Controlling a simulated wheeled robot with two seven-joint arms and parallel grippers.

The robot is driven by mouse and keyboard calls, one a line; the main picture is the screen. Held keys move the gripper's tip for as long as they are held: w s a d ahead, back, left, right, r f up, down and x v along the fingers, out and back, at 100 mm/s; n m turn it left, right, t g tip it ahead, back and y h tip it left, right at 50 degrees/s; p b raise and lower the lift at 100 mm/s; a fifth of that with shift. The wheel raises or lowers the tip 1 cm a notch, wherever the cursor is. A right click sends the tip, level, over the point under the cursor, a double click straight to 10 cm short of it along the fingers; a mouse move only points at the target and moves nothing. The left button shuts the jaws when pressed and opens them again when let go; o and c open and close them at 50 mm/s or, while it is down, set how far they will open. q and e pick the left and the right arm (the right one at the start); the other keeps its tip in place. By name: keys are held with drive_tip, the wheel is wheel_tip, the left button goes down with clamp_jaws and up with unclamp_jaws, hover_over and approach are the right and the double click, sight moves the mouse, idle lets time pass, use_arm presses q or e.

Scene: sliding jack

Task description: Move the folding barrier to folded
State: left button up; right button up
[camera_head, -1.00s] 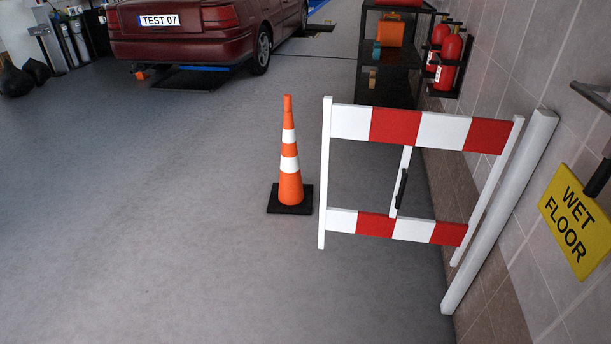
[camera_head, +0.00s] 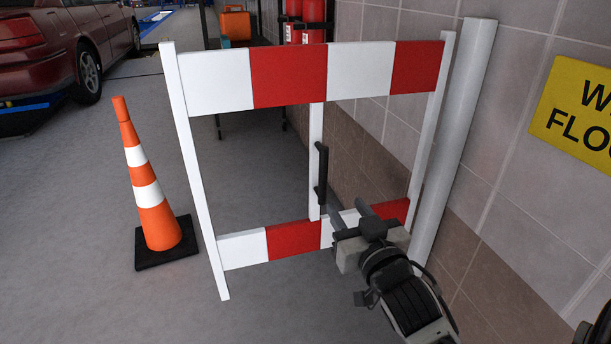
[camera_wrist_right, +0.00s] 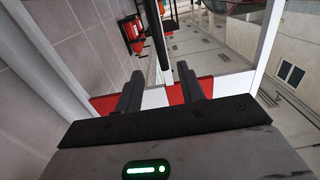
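The folding barrier (camera_head: 290,78) stands extended from the white post (camera_head: 455,140) by the wall. It has red and white boards above and below. A black vertical handle (camera_head: 322,175) sits on its middle white upright. My right gripper (camera_head: 348,207) is in front of the lower board, below and right of the handle, with its fingers apart. In the right wrist view the gripper (camera_wrist_right: 160,70) is open and empty. The handle (camera_wrist_right: 157,35) shows beyond the fingertips, between them in the picture; I see no contact. My left gripper is not in view.
An orange and white cone (camera_head: 148,185) on a black base stands just left of the barrier. The tiled wall with a yellow wet floor sign (camera_head: 580,112) closes off the right. A red car (camera_head: 50,40) is at the back left.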

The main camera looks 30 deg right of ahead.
sight(325, 174)
drive_tip(key=b+x, duration=0.3)
drive_tip(key=x, duration=1.2)
drive_tip(key=shift+w+d, duration=0.2)
drive_tip(key=shift+w, duration=0.1)
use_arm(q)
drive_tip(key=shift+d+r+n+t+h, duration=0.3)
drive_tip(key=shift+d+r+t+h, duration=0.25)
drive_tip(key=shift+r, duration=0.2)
use_arm(e)
clamp_jaws()
